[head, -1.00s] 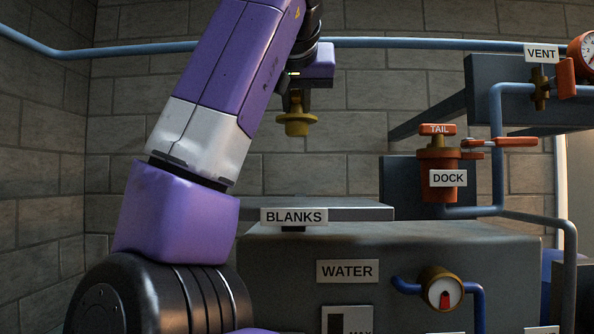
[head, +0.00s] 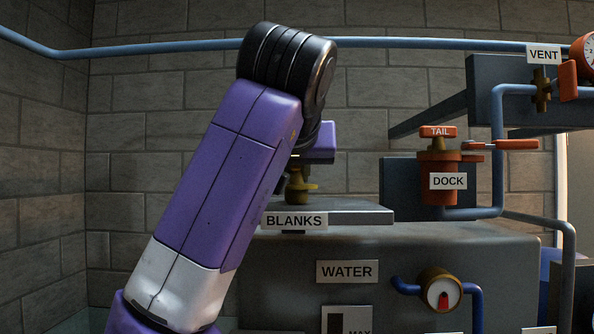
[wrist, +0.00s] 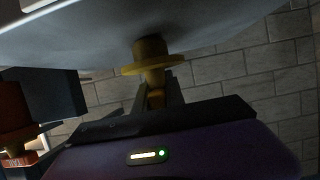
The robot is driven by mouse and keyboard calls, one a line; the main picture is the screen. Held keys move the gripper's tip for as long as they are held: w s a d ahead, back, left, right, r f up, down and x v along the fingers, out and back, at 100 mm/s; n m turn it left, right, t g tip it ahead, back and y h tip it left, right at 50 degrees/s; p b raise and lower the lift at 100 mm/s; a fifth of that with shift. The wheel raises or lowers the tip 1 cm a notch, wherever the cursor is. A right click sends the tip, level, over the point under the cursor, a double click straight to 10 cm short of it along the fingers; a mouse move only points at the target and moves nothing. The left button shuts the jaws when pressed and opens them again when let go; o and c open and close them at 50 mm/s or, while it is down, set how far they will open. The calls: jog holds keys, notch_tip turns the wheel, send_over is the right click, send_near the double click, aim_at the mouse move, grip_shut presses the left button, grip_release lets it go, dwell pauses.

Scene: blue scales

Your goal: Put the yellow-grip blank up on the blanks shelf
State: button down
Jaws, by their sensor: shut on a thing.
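The yellow-grip blank (head: 300,187) is a brass-yellow piece with a wide flange, held upright over the blanks shelf (head: 350,214). My gripper (head: 296,172) is shut on its grip, above the flange. In the wrist view the blank (wrist: 150,52) stands between my gripper's fingers (wrist: 157,92) and the grey shelf surface (wrist: 225,35). Its far end meets or nearly meets that surface; I cannot tell whether it touches. My arm partly hides the left part of the shelf in the head view.
The BLANKS label (head: 294,221) is on the shelf's front edge. The grey WATER tank (head: 450,255) stands in front and below. The orange DOCK fitting (head: 438,190) and blue pipes are to the right. The shelf's right part is bare.

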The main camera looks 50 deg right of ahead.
jog(key=shift+f, duration=0.15)
jog(key=c, duration=1.4)
grip_release()
jog(key=shift+r, duration=0.25)
jog(key=b+v, duration=0.4)
jog(key=v, duration=0.7)
jog(key=shift+s+a, duration=0.2)
jog(key=shift+s+a+r, duration=0.1)
jog(key=shift+s+a, duration=0.05)
